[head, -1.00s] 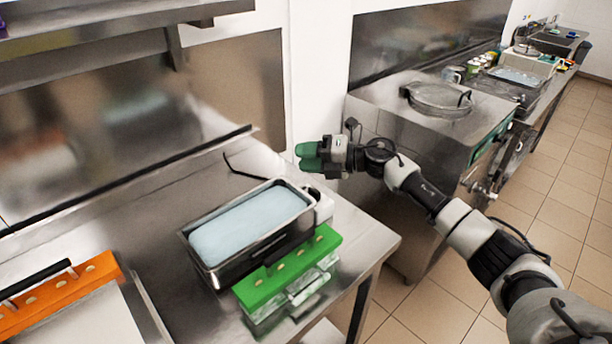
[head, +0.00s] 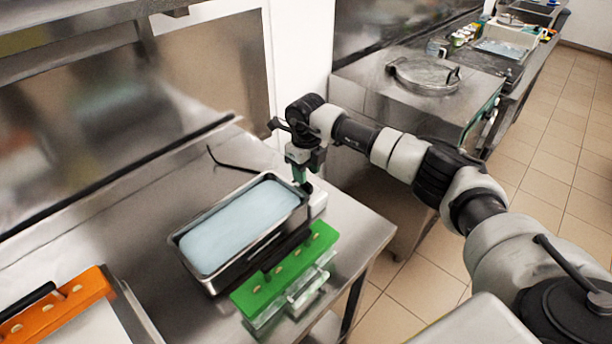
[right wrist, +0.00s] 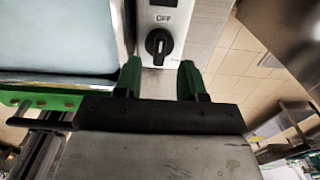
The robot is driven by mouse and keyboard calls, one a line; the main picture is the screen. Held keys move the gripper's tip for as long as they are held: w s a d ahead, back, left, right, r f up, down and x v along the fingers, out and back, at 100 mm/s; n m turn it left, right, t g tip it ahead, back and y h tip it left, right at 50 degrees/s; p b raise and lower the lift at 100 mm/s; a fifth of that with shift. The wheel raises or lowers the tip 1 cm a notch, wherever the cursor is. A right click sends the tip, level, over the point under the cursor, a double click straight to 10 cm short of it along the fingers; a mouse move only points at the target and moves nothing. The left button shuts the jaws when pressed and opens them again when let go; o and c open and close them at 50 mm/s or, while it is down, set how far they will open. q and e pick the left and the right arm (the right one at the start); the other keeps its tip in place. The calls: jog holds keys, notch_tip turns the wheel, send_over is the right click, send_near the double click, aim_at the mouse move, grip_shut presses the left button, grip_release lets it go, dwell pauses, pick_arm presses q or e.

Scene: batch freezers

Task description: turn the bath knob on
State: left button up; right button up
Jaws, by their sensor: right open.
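The bath (head: 245,226) is a steel tank filled with pale blue liquid on the steel counter. Its knob (right wrist: 158,46) is black, on a light panel at the bath's end, with the word OFF printed above it. The bath's edge also shows at the left of the right wrist view (right wrist: 60,76). My right gripper (head: 302,176) points down at the bath's far right end. In the right wrist view its green fingers (right wrist: 158,80) are open, one on each side just below the knob, which is not gripped. In the head view the knob is hidden. My left gripper is not in view.
A green rack (head: 285,270) with clear moulds stands along the bath's near right side. An orange rack (head: 55,305) lies at the lower left. A steel unit with a round lid (head: 425,75) stands behind my right arm. The counter left of the bath is mostly clear.

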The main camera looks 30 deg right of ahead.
aim_at(306, 187)
jog(key=shift+f+p, duration=0.3)
jog(key=shift+f, duration=1.6)
grip_shut()
